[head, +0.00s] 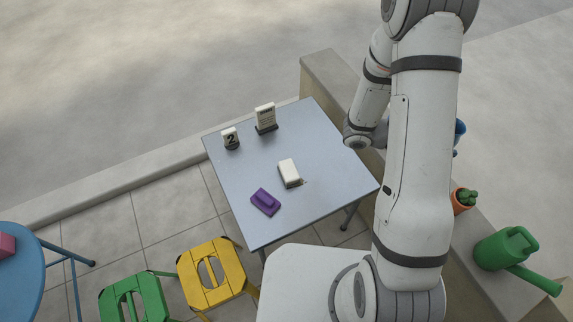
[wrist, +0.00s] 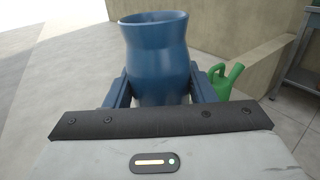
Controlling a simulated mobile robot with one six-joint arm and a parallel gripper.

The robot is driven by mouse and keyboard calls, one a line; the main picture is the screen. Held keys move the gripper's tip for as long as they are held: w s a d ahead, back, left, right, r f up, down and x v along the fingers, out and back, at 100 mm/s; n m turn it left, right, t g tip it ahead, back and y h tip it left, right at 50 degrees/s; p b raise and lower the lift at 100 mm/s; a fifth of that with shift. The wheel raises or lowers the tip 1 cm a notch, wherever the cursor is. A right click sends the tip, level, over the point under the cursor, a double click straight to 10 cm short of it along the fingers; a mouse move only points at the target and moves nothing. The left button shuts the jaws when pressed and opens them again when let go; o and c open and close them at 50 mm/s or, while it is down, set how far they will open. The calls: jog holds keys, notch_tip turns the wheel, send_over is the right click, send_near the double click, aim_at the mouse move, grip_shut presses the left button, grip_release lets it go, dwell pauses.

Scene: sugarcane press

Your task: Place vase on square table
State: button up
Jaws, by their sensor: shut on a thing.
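The vase (wrist: 157,55) is blue with a flared rim, and it stands upright between the fingers of my gripper (wrist: 160,88) in the wrist view. My gripper is shut on it. In the head view my arm hides the gripper and most of the vase; only a small blue part (head: 459,128) shows at the arm's right edge. The square table (head: 240,185) has a grey-blue top and stands left of my arm in the head view. The vase is off to the right of the table there.
On the table are a number sign (head: 230,138), a menu stand (head: 265,118), a white box (head: 289,173) and a purple object (head: 265,202). The table's left front and right back parts are bare. A potted cactus (head: 463,201) and green watering can (head: 507,249) stand right. Yellow (head: 212,272) and green (head: 133,298) stools stand in front.

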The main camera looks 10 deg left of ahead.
jog(key=s+a+f+m+g+y+b, duration=0.35)
jog(key=s+f+m+g, duration=0.2)
jog(key=s+g, duration=0.2)
jog(key=s+a+f+m+g+y+b, duration=0.35)
jog(key=s+f+m+g+y, duration=0.2)
jog(key=s+g, duration=0.2)
jog(key=w+a+f+m+g+y+b, duration=0.1)
jog(key=a+f+m+y+b, duration=0.15)
jog(key=a+m+y, duration=0.5)
jog(key=w+a+f+m+y+b, duration=0.15)
jog(key=a+f+m+y, duration=0.3)
jog(key=a+y, duration=0.55)
jog(key=w+a+f+m+t+y+b, duration=0.1)
jog(key=w+a+m+t+y+b, duration=0.25)
jog(key=w+m+t+y, duration=0.3)
jog(key=w+a+m+t+y+b, duration=0.3)
jog(key=w+a+m+t, duration=0.2)
jog(key=w+t, duration=0.3)
jog(key=w+d+m+t+h+b, duration=0.3)
jog(key=w+d+m+t, duration=0.15)
jog(key=w+t, duration=0.4)
jog(key=w+d+m+t+h+b, duration=0.3)
jog(key=w+m+t, duration=0.3)
jog(key=w, duration=0.5)
notch_tip(320, 180, down, 10)
jog(key=b, duration=0.4)
jog(key=shift+w+r, duration=0.15)
jog(key=shift+r, duration=0.1)
